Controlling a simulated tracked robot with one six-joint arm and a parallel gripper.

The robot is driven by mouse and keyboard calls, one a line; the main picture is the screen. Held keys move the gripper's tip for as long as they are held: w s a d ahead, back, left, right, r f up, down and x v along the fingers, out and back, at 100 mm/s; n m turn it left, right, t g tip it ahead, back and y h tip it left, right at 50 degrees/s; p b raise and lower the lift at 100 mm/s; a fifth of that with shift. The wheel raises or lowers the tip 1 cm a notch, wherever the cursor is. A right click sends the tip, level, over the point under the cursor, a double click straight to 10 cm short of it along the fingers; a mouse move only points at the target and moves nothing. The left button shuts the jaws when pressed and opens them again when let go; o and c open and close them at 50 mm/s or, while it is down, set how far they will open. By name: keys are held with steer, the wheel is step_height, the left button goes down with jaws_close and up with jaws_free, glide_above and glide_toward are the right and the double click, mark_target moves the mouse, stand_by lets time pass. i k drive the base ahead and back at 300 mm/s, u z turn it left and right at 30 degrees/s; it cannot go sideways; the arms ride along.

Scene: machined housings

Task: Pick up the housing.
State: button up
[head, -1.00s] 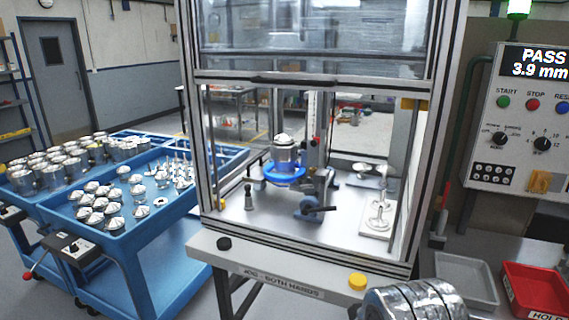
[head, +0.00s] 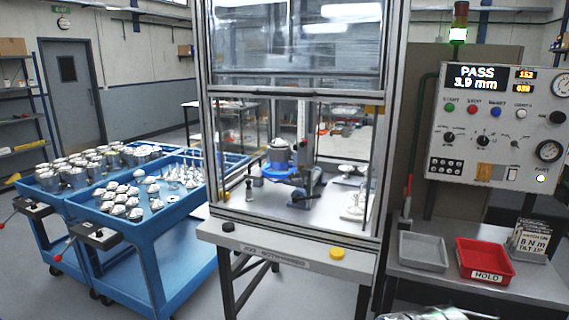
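A silver machined housing (head: 279,155) with a domed top stands upright in a blue ring-shaped nest (head: 277,174) inside the framed press cabinet. A dark clamp with a lever (head: 300,197) sits in front of the nest, to the right. Other silver cylindrical housings (head: 72,176) stand grouped on the rear blue cart at the left. Only a small piece of my silver arm shows at the bottom edge. My gripper is out of the picture, so its state is hidden.
The cabinet's clear guard (head: 296,45) is up, with its bottom bar (head: 290,93) above the opening. Blue carts (head: 150,240) stand left. A grey tray (head: 423,252) and a red HOLD tray (head: 486,262) lie right, below the control panel reading PASS 3.9 mm (head: 471,77).

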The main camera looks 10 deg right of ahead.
mark_target(279, 152)
steer(key=z, duration=0.05)
steer(key=k, duration=0.15)
steer(key=u, duration=0.45)
steer(key=i, duration=0.65)
steer(key=u, duration=0.75)
steer(key=i, duration=1.6)
steer(key=z, duration=0.3)
steer(key=i, duration=0.8)
steer(key=z, duration=0.7)
steer(key=i, duration=0.4)
steer(key=z, duration=0.75)
